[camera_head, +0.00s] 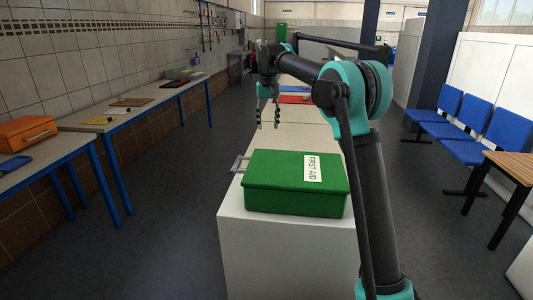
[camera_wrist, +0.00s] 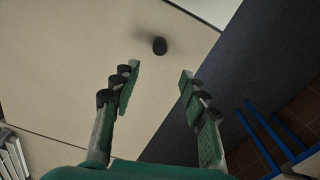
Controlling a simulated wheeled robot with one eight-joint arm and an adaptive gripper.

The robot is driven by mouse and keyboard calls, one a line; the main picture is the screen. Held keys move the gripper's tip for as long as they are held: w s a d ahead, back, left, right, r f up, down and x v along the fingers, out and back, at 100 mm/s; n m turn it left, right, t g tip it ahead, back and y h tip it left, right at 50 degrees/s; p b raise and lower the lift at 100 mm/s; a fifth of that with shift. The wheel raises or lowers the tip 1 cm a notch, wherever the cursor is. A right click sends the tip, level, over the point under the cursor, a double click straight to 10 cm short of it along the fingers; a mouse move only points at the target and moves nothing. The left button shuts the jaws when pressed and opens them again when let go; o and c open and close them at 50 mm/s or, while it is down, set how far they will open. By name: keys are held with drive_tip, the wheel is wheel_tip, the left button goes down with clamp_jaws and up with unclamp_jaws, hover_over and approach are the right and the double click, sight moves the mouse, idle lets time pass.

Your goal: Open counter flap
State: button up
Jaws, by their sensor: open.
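The long beige counter (camera_head: 300,138) runs away from me behind the first aid box. In the wrist view, a beige counter panel (camera_wrist: 70,60) fills the left and middle, with thin seams at the lower left and upper right; it looks like the flap, but I cannot be sure. A small round black knob (camera_wrist: 160,45) stands on this panel near its right edge. My gripper (camera_head: 268,124) hangs fingers-down over the counter's left side. In the wrist view my gripper (camera_wrist: 160,72) is open and empty, with the knob apart from it, beyond the fingertips. The knob cannot be made out in the head view.
A green first aid box (camera_head: 290,184) sits on the near counter end. Blue-legged workbenches (camera_head: 150,100) line the left wall, one holding an orange case (camera_head: 27,133). Blue chairs (camera_head: 468,120) and a wooden table (camera_head: 512,166) stand right. The left aisle floor (camera_head: 170,195) is clear.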

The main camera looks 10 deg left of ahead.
wheel_tip(320, 180, down, 14)
drive_tip(key=shift+r, duration=0.1)
idle(0.5)
clamp_jaws()
